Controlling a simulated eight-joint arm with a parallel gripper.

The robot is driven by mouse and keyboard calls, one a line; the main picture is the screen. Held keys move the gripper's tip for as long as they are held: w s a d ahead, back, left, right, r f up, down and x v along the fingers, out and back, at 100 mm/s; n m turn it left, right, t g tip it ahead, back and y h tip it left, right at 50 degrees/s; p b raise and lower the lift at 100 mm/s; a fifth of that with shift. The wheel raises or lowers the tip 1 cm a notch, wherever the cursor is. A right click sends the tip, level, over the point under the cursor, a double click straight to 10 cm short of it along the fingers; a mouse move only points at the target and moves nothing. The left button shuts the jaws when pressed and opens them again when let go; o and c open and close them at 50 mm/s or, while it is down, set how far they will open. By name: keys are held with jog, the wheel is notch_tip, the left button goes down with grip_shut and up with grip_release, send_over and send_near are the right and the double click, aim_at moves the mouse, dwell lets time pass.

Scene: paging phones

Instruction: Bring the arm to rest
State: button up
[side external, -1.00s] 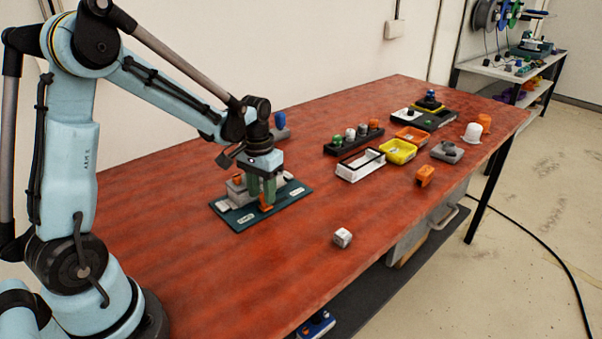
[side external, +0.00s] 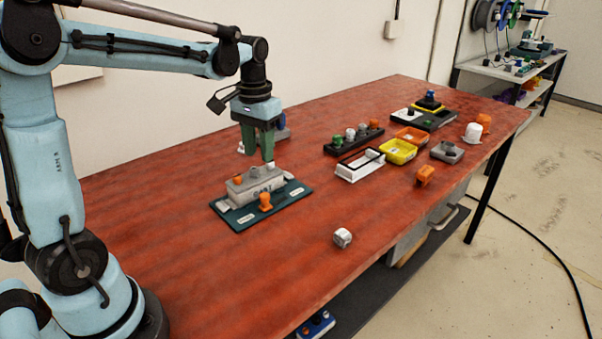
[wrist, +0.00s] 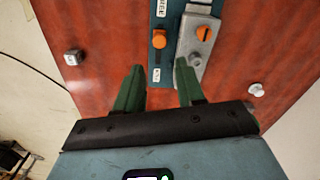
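My gripper (side external: 259,157) hangs in the air above the dark teal board (side external: 238,220), its green fingers pointing down. In the wrist view my gripper (wrist: 159,68) has its two fingers apart with nothing between the tips. An orange knob (side external: 265,202) stands on the front part of the board, below the fingers and apart from them; it also shows in the wrist view (wrist: 159,40). A grey block (side external: 255,186) with raised parts on top sits behind the knob on the board. In the wrist view this grey block (wrist: 190,50) bears an orange piece.
A white cube (side external: 342,238) lies alone near the table's front edge. A blue-topped grey item (side external: 283,130) stands behind the gripper. A black rack with knobs (side external: 350,142), a white frame (side external: 360,166), a yellow tray (side external: 398,152) and an orange block (side external: 425,175) lie right.

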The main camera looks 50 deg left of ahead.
jog(key=shift+r, duration=0.4)
jog(key=s+d+f+m+t, duration=0.2)
jog(key=s+d+t, duration=0.5)
jog(key=d, duration=0.4)
jog(key=shift+s+m, duration=0.5)
jog(key=shift+s, duration=0.2)
